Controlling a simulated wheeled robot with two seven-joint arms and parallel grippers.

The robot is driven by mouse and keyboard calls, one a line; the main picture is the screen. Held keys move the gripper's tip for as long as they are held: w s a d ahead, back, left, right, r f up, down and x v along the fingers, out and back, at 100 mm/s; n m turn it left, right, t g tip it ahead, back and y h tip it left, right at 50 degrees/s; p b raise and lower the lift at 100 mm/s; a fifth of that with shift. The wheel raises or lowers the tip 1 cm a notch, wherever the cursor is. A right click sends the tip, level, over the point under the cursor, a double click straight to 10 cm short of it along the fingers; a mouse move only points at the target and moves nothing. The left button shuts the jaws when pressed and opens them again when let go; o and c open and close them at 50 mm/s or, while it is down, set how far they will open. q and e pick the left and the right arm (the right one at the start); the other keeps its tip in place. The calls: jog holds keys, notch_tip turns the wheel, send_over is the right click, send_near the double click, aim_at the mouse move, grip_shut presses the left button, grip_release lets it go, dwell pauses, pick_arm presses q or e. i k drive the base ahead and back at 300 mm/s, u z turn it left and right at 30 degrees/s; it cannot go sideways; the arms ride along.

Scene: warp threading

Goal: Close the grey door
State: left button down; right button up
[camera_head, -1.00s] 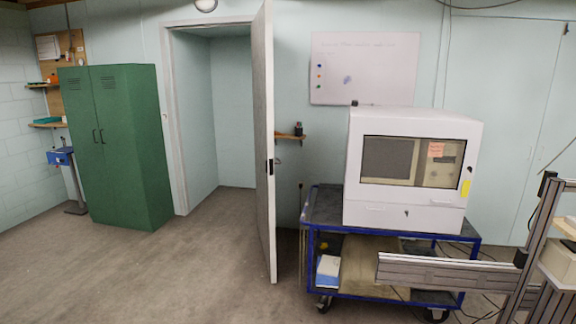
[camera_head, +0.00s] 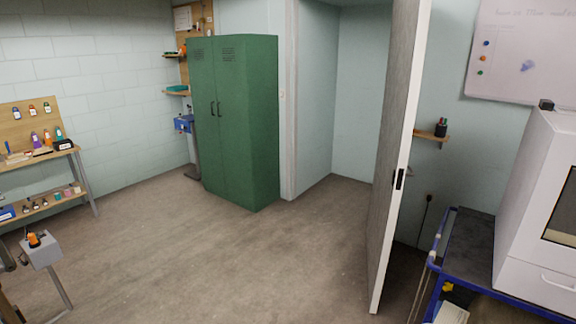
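The grey door (camera_head: 391,150) stands open, swung out from the doorway into the room and seen nearly edge-on. Its handle and latch plate (camera_head: 399,179) show on the near edge. The doorway opening (camera_head: 352,95) is left of the door, with a pale frame post (camera_head: 290,100) on its left side. Neither of my grippers is in the head view.
A green locker (camera_head: 235,125) stands left of the doorway. A blue cart (camera_head: 470,245) with a white machine (camera_head: 540,210) stands close to the door's right. A workbench (camera_head: 40,170) is at the far left. The floor (camera_head: 220,260) before the doorway is clear.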

aim_at(410, 19)
jog(key=i, duration=2.35)
jog(key=z, duration=0.85)
